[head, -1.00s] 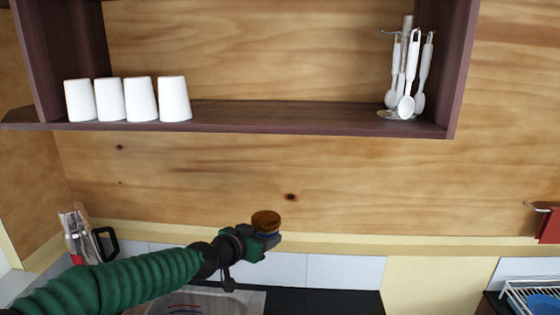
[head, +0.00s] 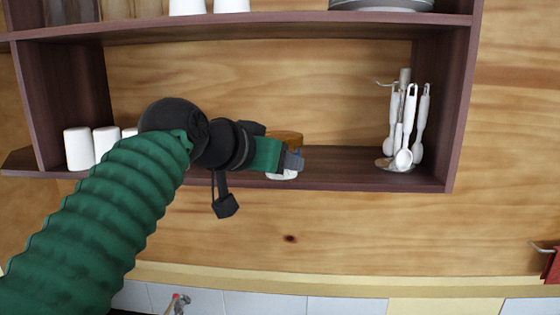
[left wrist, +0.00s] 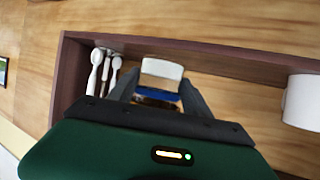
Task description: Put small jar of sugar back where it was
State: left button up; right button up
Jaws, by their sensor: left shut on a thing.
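The small jar (head: 287,139) has a brown lid and a whitish lower part. My left gripper (head: 291,160) is shut around it and partly hides it. In the head view the jar overlaps the lower board of the wall shelf (head: 350,168), between the white cups and the utensil stand. I cannot tell whether it touches the board. In the left wrist view the jar (left wrist: 161,70) shows white with a blue band, between the two fingers. My right gripper is in neither view.
White cups (head: 77,149) stand on the board at left, partly behind my arm. A stand with white utensils (head: 403,135) is at the right end. The board between jar and stand is clear. Plates (head: 380,5) and more cups (head: 187,6) sit on the upper shelf.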

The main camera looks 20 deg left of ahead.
pick_arm(q)
jog(key=w+a+p, duration=0.1)
jog(key=w+p, duration=0.2)
jog(key=w, duration=0.1)
jog(key=w+a+p, duration=0.2)
jog(key=w+p, duration=0.1)
jog(key=w, duration=0.1)
jog(key=w+a+p, duration=0.1)
jog(key=w+p, duration=0.2)
jog(key=w, duration=0.1)
jog(key=shift+w+a+f, duration=0.15)
jog(key=shift+w+f, duration=0.2)
notch_tip(320, 180, down, 3)
jog(key=shift+r+p, duration=0.1)
jog(key=shift+p, duration=0.45)
jog(key=shift+s+f, duration=0.2)
jog(key=shift+f, duration=0.15)
jog(key=shift+s+d, duration=0.2)
jog(key=shift+d, duration=0.05)
jog(key=o, duration=1.3)
jog(key=shift+w+f, duration=0.1)
jog(key=shift+f, duration=0.05)
jog(key=o, duration=0.4)
jog(key=shift+w+a+f, duration=0.1)
jog(key=shift+w, duration=0.1)
jog(key=shift+s, duration=0.1)
